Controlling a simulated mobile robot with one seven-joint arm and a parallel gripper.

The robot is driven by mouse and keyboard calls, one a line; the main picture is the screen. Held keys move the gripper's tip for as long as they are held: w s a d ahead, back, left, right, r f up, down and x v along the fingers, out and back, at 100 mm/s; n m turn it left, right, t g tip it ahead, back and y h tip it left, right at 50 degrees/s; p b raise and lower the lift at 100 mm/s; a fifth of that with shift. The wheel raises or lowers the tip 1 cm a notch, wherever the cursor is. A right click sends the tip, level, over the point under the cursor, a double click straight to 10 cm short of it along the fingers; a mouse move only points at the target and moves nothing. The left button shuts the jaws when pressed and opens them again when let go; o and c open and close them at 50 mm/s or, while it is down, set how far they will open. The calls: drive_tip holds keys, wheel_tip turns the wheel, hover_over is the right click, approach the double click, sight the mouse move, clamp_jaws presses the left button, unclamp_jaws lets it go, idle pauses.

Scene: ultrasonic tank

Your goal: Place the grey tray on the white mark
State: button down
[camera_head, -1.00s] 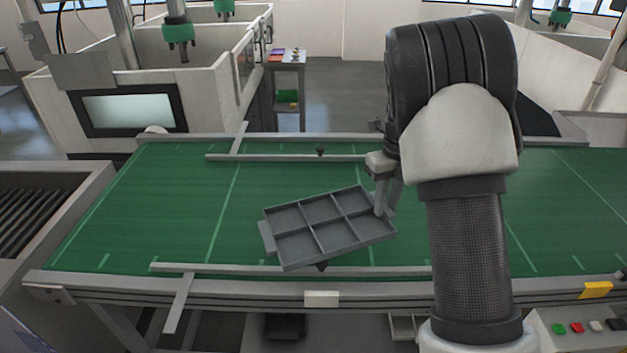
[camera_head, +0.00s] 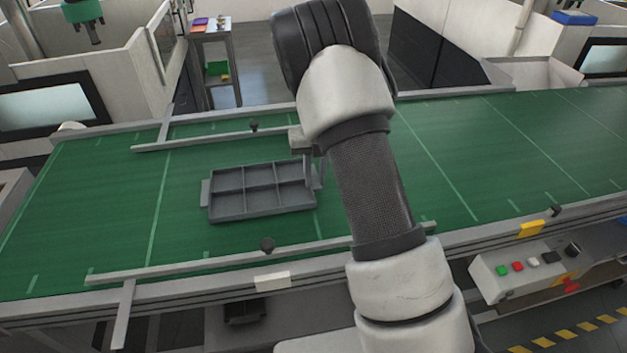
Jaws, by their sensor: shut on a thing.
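The grey tray (camera_head: 262,190) is shallow, with several square compartments that look empty and a tab on its left end. It looks about level over the green belt, between the two grey rails. I cannot tell whether it touches the belt. My gripper (camera_head: 314,176) is shut on its right end, with my wrist partly hiding the fingers. A white mark (camera_head: 272,281) is on the conveyor's front edge, nearer to me and just below the tray in the picture.
The green conveyor belt (camera_head: 460,150) is clear to the right. A front rail (camera_head: 190,265) and a back rail (camera_head: 215,140) flank the tray, with black knobs. A yellow mark (camera_head: 531,229) and a button box (camera_head: 530,265) are at the right front.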

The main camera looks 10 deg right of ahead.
drive_tip(key=shift+f, duration=1)
drive_tip(key=c, duration=1.6)
unclamp_jaws()
drive_tip(key=shift+f, duration=0.1)
drive_tip(key=shift+o, duration=0.2)
